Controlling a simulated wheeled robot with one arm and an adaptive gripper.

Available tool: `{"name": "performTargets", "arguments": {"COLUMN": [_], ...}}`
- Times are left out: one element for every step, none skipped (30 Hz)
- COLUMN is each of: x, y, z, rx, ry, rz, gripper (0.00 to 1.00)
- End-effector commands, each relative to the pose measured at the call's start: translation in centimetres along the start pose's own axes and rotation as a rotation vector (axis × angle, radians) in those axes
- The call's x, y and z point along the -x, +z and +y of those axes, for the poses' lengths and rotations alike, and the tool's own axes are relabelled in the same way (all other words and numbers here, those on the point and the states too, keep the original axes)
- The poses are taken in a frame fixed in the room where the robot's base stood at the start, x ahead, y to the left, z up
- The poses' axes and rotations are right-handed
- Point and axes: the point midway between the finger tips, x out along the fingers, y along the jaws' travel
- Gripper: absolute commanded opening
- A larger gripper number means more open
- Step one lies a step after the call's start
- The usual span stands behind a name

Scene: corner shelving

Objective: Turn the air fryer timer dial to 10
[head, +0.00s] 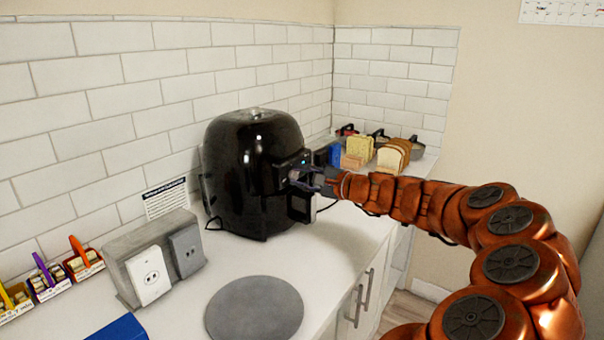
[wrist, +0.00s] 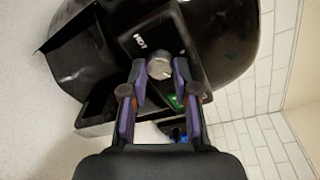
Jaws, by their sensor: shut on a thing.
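The black air fryer (head: 235,170) stands upright on the white counter against the tiled wall. Its control panel faces right, towards my arm, in the head view. The silver round timer dial (wrist: 159,66) shows on the panel in the wrist view, between my fingertips. My gripper (head: 308,180) is at the panel, and in the wrist view my gripper (wrist: 160,75) has its purple-padded fingers on both sides of the dial, shut on it. The number the dial points to is too small to read. A small light and white lettering show on the panel.
Bread slices (head: 392,157) and pans stand in the corner behind my gripper. A grey socket box (head: 140,255) and a round grey mat (head: 254,310) are on the counter in front. Small labelled boxes (head: 50,283) line the left wall.

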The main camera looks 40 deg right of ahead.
Motion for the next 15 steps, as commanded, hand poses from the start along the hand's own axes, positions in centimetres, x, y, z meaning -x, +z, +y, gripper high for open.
{"name": "performTargets", "arguments": {"x": [0.05, 0.05, 0.05, 0.05, 0.05, 0.05, 0.05, 0.05, 0.05, 0.05, 0.05, 0.04, 0.04, 0.04, 0.03], "y": [-0.02, -0.03, -0.03, -0.04, -0.04, -0.04, -0.04, -0.04, -0.04, -0.04, -0.04, -0.04, -0.03, -0.03, -0.03], "z": [-0.13, -0.13, -0.12, -0.11, -0.11, -0.1, -0.1, -0.1, -0.1, -0.1, -0.1, -0.09, -0.08, -0.08, -0.07], "rx": [-0.003, -0.004, -0.004, -0.004, -0.004, -0.004, -0.004, -0.003, -0.003, -0.003, -0.003, -0.003, -0.003, -0.003, -0.003], "ry": [-0.002, -0.002, -0.002, -0.002, -0.002, -0.002, -0.002, -0.002, -0.002, -0.002, -0.002, -0.002, -0.001, -0.001, -0.001], "rz": [0.001, 0.001, 0.001, 0.001, 0.001, 0.001, 0.001, 0.001, 0.001, 0.001, 0.001, 0.001, 0.001, 0.001, 0.001], "gripper": [0.0, 0.0, 0.0, 0.0, 0.0, 0.0, 0.0, 0.0, 0.0, 0.0, 0.0, 0.32, 0.35, 0.39, 0.43]}}
